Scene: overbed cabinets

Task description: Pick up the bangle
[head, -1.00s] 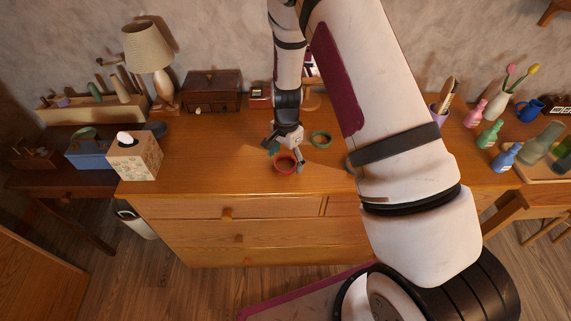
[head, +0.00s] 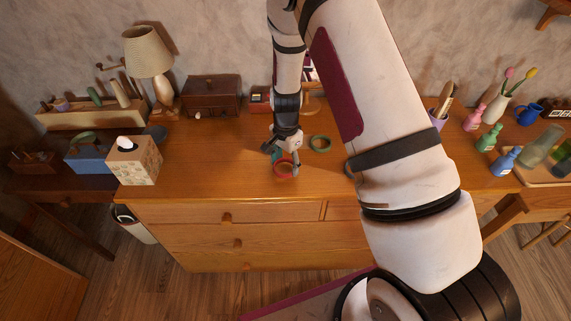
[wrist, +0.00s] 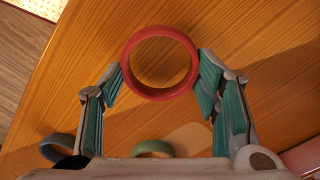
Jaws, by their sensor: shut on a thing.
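A red bangle (head: 284,176) is near the front edge of the wooden dresser top, below my gripper (head: 285,161) in the head view. In the wrist view the red bangle (wrist: 160,95) shows as a full ring between the two teal-padded fingers of my gripper (wrist: 161,76). The fingertips touch its outer sides, left and right, and are shut on it. I cannot tell whether it is clear of the surface.
A dark blue ring (wrist: 57,147) shows partly at the wrist view's lower left. A tissue box (head: 134,160), a lamp (head: 149,52) and a wooden chest (head: 211,95) stand to the left. Several small bottles stand right. The dresser top (head: 215,160) left of my gripper is clear.

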